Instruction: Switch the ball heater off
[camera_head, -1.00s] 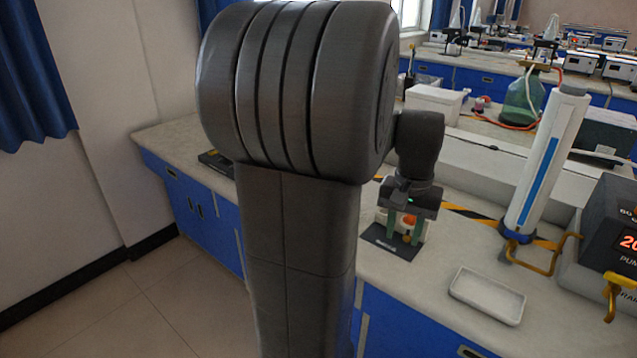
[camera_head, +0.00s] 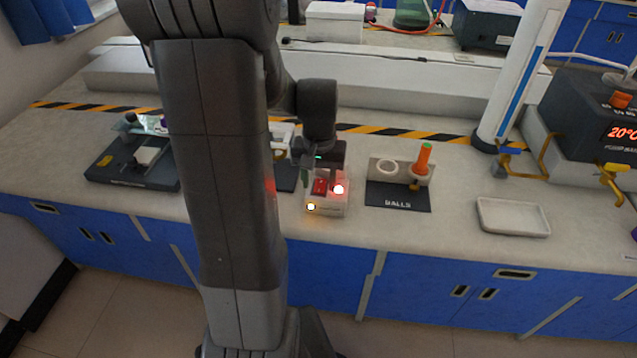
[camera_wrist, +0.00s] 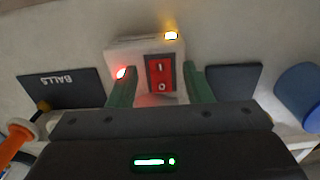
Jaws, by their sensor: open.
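The ball heater looks to be the small white box (camera_head: 340,210) on the bench, also seen in the wrist view (camera_wrist: 125,52). It has a red rocker switch (camera_head: 320,187), seen in the wrist view (camera_wrist: 160,73) with two marks, on a dark surround. A red lamp (camera_wrist: 121,73) and a yellow-white lamp (camera_wrist: 171,36) on the box glow. My gripper (camera_head: 323,176) is above the box. In the wrist view its green fingers (camera_wrist: 162,76) are apart on either side of the switch, with nothing held. Contact with the box cannot be told.
Right of the box is a black mat (camera_head: 400,203) marked BALLS, with a white ring holder and an orange-topped piece (camera_head: 423,160). A white tray (camera_head: 513,218) lies farther right, before a tall white cylinder (camera_head: 520,75). A dark device (camera_head: 133,160) stands at left.

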